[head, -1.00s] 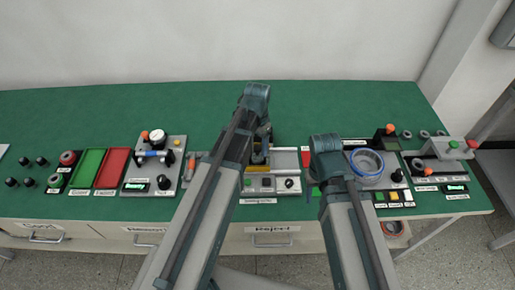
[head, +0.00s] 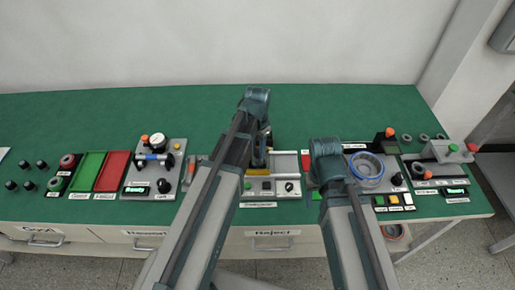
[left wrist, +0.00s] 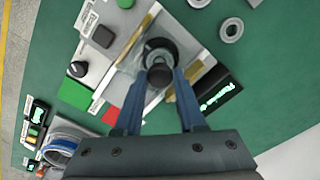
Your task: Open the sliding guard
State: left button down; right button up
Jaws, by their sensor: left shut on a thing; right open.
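The guard station (head: 287,164), a grey panel with small buttons and a black knob, is in the middle of the head view, partly behind my left arm. In the left wrist view a clear guard plate (left wrist: 133,67) lies between two gold strips and carries a round dark handle (left wrist: 160,46). My left gripper (left wrist: 161,78) has a blue finger on each side of this handle and is shut on it. In the head view my left gripper (head: 263,145) is mostly hidden by its arm. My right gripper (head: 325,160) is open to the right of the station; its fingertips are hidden.
A station with a blue ring (head: 366,168) stands close behind and right of my right arm. Green and red trays (head: 87,172) and a gauge station (head: 157,165) lie to the left. The back of the green bench (head: 180,97) is clear.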

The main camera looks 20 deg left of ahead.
pick_arm(q)
jog(key=shift+d, duration=0.1)
dwell(0.7)
jog(key=d, duration=0.2)
jog(key=w+d, duration=0.1)
jog(key=d, duration=0.2)
jog(key=w+d, duration=0.1)
jog(key=d, duration=0.2)
jog(key=shift+w, duration=0.2)
jog(key=c, duration=0.5)
grip_release()
jog(key=shift+r, duration=0.1)
notch_tip(320, 180, up, 14)
jog(key=p, duration=1.3)
jog(key=shift+f+p, duration=0.2)
jog(key=shift+p, duration=0.2)
